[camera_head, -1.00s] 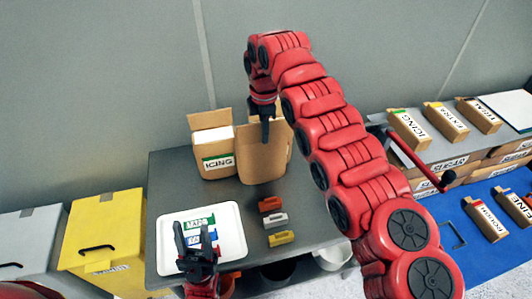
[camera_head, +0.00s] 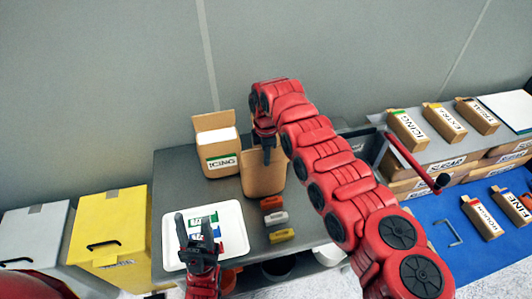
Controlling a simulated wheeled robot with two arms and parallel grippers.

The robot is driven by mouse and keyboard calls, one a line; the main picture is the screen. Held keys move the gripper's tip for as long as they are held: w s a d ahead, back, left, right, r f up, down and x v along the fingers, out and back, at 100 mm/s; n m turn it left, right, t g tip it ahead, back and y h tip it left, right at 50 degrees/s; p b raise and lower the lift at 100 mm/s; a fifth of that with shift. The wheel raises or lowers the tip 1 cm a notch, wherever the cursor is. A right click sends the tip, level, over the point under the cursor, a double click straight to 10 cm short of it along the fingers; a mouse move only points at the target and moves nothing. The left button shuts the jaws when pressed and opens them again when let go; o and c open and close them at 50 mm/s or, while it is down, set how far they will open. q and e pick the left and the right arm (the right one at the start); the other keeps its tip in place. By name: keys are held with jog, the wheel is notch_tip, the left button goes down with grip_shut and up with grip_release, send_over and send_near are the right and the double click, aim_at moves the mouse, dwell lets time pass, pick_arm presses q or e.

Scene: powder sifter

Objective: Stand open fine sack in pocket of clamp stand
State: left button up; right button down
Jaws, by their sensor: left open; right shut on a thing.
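My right gripper (camera_head: 267,152) is shut at the rim of a tall brown paper sack (camera_head: 263,182) with an open top. No label shows on the side facing me. The sack is upright over the grey table, just right of an open box-like sack marked ICING (camera_head: 218,162); I cannot tell whether its base touches the table. My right arm hides part of what is behind. I cannot make out the clamp stand or its pocket for certain. My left gripper (camera_head: 194,228) is open and empty, above the front left of a white tray (camera_head: 234,210).
Red, white and yellow clips (camera_head: 282,236) lie in front of the sack. Grey and yellow bins (camera_head: 108,225) stand at left. A red bar (camera_head: 408,158) juts out beside my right arm.

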jog(key=c, duration=1.5)
grip_release()
jog(key=o, duration=0.5)
